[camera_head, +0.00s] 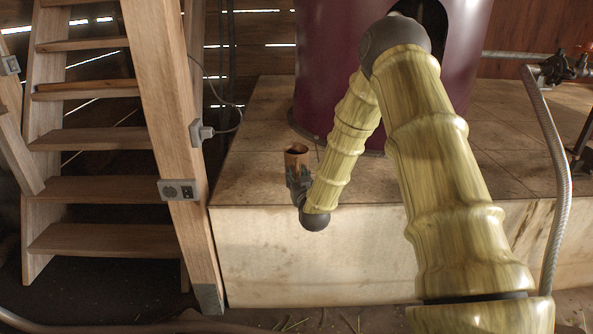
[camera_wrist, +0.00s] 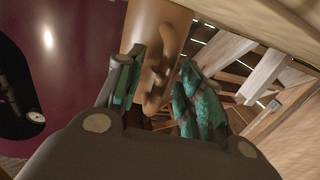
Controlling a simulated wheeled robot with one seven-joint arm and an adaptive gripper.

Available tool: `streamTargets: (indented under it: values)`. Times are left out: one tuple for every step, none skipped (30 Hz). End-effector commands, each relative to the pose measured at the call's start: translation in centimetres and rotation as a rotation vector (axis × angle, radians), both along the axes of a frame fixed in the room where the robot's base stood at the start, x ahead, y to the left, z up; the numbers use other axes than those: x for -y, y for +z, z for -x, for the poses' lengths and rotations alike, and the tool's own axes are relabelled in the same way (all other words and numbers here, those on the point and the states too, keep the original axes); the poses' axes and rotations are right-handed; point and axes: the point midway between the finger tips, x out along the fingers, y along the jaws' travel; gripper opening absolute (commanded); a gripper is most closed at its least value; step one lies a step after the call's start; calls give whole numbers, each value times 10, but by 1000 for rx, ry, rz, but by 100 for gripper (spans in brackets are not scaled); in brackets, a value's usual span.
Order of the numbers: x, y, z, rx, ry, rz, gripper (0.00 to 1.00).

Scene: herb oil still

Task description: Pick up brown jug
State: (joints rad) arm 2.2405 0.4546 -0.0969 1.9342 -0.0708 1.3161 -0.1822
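The brown jug (camera_head: 296,155) stands upright near the front edge of the pale tiled platform, just beyond my gripper (camera_head: 299,180). In the wrist view the jug (camera_wrist: 154,30) fills the top middle, and its handle (camera_wrist: 153,88) points toward my gripper (camera_wrist: 158,82). My gripper's two teal-padded fingers are apart, one on each side of the handle. I see gaps between the pads and the handle, so the gripper is open around it. The lower part of the jug is hidden by my gripper in the head view.
A large dark red still (camera_head: 330,70) stands on the platform (camera_head: 250,185) behind the jug. A wooden staircase (camera_head: 90,140) with a post (camera_head: 165,110) bearing sockets is at left. A hose (camera_head: 560,170) and valve (camera_head: 560,68) are at right. The platform left of the jug is clear.

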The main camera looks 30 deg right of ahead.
Motion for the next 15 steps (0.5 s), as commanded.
streamTargets:
  values:
    - [0, 0, 0, 0, 0, 0, 37]
    - [0, 0, 0, 0, 0, 0, 37]
    - [0, 0, 0, 0, 0, 0, 30]
    - [0, 0, 0, 0, 0, 0, 24]
    - [0, 0, 0, 0, 0, 0, 19]
    - [0, 0, 0, 0, 0, 0, 12]
    - [0, 0, 0, 0, 0, 0, 6]
    - [0, 0, 0, 0, 0, 0, 1]
    - [0, 0, 0, 0, 0, 0, 0]
    - [0, 0, 0, 0, 0, 0, 0]
    - [0, 0, 0, 0, 0, 0, 0]
    - [0, 0, 0, 1, 0, 0, 0]
    - [0, 0, 0, 1, 0, 0, 0]
    - [0, 0, 0, 1, 0, 0, 0]
    - [0, 0, 0, 1, 0, 0, 0]
